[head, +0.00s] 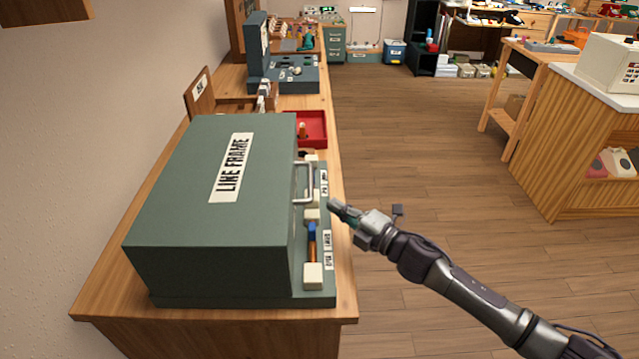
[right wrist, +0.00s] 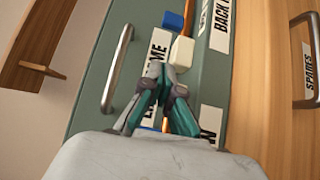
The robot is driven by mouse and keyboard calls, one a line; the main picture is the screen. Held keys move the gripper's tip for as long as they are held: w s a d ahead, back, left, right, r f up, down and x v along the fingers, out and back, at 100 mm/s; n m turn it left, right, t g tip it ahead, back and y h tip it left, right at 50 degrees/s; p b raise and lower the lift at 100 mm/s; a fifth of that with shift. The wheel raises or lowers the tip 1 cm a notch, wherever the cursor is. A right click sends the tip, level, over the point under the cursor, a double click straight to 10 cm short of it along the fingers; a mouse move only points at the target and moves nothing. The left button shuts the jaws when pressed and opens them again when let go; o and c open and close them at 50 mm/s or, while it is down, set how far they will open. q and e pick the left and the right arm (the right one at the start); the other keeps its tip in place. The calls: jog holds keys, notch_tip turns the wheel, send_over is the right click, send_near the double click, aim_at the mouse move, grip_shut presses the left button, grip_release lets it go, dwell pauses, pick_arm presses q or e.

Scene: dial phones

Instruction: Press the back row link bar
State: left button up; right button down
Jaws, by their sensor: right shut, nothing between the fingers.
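The green line frame cabinet (head: 215,200) stands on a wooden bench in the head view, with a metal handle on its right side. Along its base ledge lie white blocks (head: 313,275), a blue block (head: 312,231) and an orange rod. In the right wrist view a label reading BACK (right wrist: 222,28) lies beside a white block (right wrist: 183,51) and a blue block (right wrist: 173,21). The rest of its text is cut off. My right gripper (head: 338,210) is shut and empty, just right of the ledge; its fingers partly cover the ledge in the wrist view. My left gripper is out of view.
The metal handle (right wrist: 117,70) sticks out close to my right fingers. A drawer labelled SPARES (right wrist: 308,65) is on the bench front. A red tray (head: 312,128) lies beyond the cabinet. Open wooden floor (head: 420,140) is to the right.

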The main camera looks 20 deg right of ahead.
aim_at(318, 195)
jog(key=x, duration=0.6)
jog(key=shift+r+p, duration=0.15)
jog(key=shift+p, duration=0.15)
jog(key=shift+w+d, duration=0.25)
jog(key=shift+w, duration=0.35)
jog(key=shift+w+d, duration=0.2)
jog(key=shift+w, duration=0.4)
jog(key=shift+w+d+f, duration=0.2)
jog(key=shift+w, duration=0.4)
